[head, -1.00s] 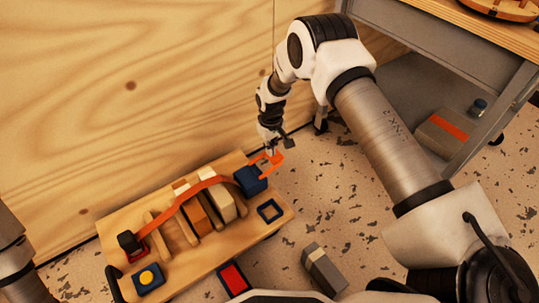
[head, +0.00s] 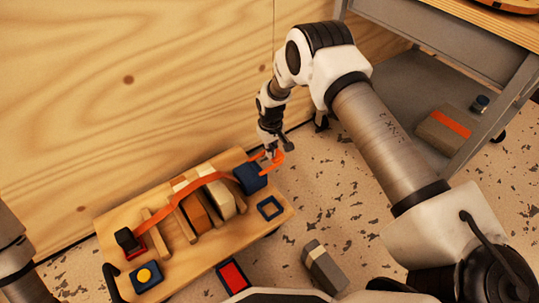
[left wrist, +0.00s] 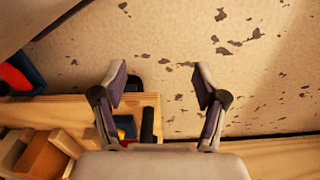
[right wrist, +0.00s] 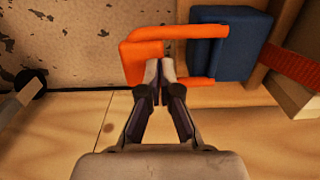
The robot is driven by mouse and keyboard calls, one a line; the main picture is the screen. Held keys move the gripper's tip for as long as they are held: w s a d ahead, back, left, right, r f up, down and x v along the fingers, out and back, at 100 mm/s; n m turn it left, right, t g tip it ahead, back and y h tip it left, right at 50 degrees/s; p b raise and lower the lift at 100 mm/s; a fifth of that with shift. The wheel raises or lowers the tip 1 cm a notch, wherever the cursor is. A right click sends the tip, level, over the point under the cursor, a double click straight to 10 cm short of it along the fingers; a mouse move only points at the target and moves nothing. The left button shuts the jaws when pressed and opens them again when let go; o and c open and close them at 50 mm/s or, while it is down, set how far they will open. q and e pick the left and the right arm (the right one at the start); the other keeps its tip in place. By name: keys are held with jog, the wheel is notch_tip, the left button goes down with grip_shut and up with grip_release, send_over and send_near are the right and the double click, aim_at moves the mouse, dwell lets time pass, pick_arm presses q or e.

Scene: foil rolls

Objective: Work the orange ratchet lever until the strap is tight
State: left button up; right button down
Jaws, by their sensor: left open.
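The orange ratchet lever (head: 273,163) is a U-shaped handle on the blue ratchet block (head: 249,178), at the right end of the wooden board. An orange strap (head: 205,182) arches from that block over several upright pieces to the red and black anchor (head: 129,241). My right gripper (head: 270,153) is at the lever; in the right wrist view, its fingers (right wrist: 160,70) are closed together over the lever's near bar (right wrist: 195,83), with no lever part clearly pinched between them. My left gripper (left wrist: 162,85) is open and empty above the board's edge.
The board (head: 225,243) lies beside a plywood wall (head: 130,130). A blue box with a yellow button (head: 147,278) and a blue square frame (head: 270,208) are on it. A red-topped box (head: 233,277) and a grey block (head: 324,267) lie nearby. A grey cart (head: 440,85) stands right.

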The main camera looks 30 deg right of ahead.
jog(key=shift+f, duration=0.35)
notch_tip(320, 180, up, 4)
jog(key=p, duration=0.3)
jog(key=shift+p, duration=0.35)
jog(key=shift+f, duration=0.1)
jog(key=shift+f, duration=0.1)
jog(key=shift+f+b, duration=1.3)
jog(key=shift+f, duration=0.65)
notch_tip(320, 180, up, 4)
jog(key=p, duration=0.4)
jog(key=shift+r, duration=0.2)
jog(key=shift+f, duration=0.1)
